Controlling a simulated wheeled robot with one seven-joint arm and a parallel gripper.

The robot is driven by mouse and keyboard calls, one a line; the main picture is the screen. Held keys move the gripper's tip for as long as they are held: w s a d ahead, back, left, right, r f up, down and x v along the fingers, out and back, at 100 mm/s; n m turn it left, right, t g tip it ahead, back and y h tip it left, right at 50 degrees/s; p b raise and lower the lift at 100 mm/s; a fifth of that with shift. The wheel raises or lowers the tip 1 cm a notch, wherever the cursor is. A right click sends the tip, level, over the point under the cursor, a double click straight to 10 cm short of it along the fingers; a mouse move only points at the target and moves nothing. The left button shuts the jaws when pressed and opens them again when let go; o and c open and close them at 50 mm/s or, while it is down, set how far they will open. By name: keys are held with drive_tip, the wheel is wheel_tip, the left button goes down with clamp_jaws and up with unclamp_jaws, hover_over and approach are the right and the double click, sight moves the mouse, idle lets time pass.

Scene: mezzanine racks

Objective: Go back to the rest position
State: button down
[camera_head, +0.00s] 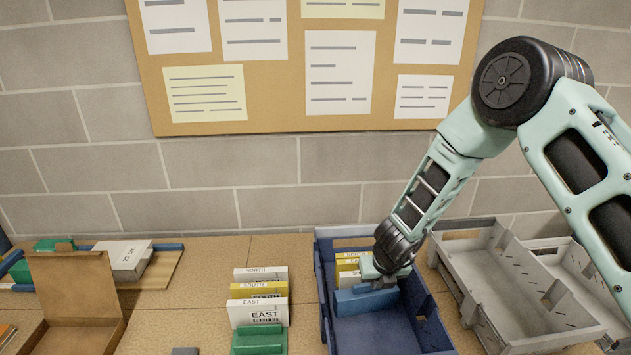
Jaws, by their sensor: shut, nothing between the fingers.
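My gripper (371,271) is at the end of my arm, low in the blue crate (419,295) at centre right. Its fingers are shut with nothing held, though they are small and partly hard to make out. It is right by a blue block (366,301) and in front of yellow and white cards (349,262) inside the crate. I cannot tell whether it touches them. My arm comes in from the right edge, bends at a black joint and slopes down left into the crate.
Cards labelled NORTH, SOUTH and EAST (258,310) stand in a green holder (259,341) left of the crate. Grey crates (480,275) stand to the right. An open cardboard box (75,290) is at left. A pinboard (270,60) hangs on the block wall behind.

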drive_tip(key=s+a+r+n+y+b, duration=0.3)
drive_tip(key=s+a+r+n, duration=0.2)
drive_tip(key=a+r+n, duration=0.45)
drive_tip(key=s+a+r+n+g+y+b, duration=0.1)
drive_tip(key=s+a+r+n+g+b, duration=0.2)
drive_tip(key=s+n, duration=1.15)
drive_tip(key=s+d+r+n+h+b, duration=0.1)
drive_tip(key=s+d+n, duration=0.2)
drive_tip(key=s+n, duration=0.4)
drive_tip(key=s+d+r+n+g+h+b, duration=0.1)
drive_tip(key=s+d+r+n+h, duration=0.1)
drive_tip(key=s+n, duration=0.5)
drive_tip(key=d+n, duration=0.1)
drive_tip(key=n, duration=0.4)
drive_tip(key=shift+s+d+h, duration=0.3)
drive_tip(key=shift+s, duration=0.1)
